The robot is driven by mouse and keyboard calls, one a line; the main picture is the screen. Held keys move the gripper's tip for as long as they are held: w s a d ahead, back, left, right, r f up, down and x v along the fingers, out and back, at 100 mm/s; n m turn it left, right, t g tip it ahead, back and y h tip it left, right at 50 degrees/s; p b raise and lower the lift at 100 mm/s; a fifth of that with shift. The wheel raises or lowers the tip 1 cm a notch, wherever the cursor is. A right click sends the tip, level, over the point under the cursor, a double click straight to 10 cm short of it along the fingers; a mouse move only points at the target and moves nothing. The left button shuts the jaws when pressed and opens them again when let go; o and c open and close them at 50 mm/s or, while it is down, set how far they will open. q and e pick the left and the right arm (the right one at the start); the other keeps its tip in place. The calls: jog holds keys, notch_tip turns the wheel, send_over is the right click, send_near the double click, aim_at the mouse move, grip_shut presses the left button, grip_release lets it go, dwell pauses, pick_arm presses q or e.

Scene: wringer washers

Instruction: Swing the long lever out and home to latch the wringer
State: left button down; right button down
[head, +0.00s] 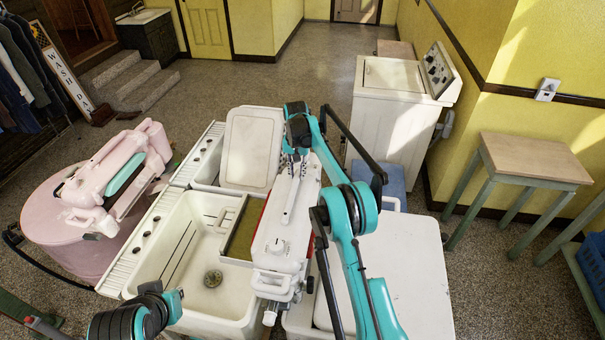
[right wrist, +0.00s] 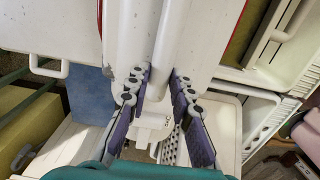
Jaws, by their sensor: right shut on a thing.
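The white wringer (head: 280,235) stands between the white sink and a white-topped unit. Its long white lever (head: 291,200) lies along its top, roughly lengthwise. My right gripper (head: 297,153) reaches down to the far end of the lever and is shut on it. In the right wrist view the lever (right wrist: 168,45) runs between the two rows of finger pads of the right gripper (right wrist: 160,88). The fingers partly hide the lever's gripped end.
The white double sink (head: 150,275) lies left of the wringer. A pink washer (head: 75,225) stands further left. A white washing machine (head: 395,110) stands at the back right, and a small wooden table (head: 535,160) by the right wall. Open floor lies behind the sink.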

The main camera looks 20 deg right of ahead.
jog(key=shift+a, duration=0.15)
dwell(0.3)
jog(key=c, duration=1.4)
grip_release()
jog(key=shift+o, duration=0.4)
jog(key=shift+w+a, duration=0.1)
jog(key=shift+r, duration=0.1)
jog(key=shift+r, duration=0.4)
notch_tip(320, 180, up, 7)
jog(key=shift+f, duration=0.2)
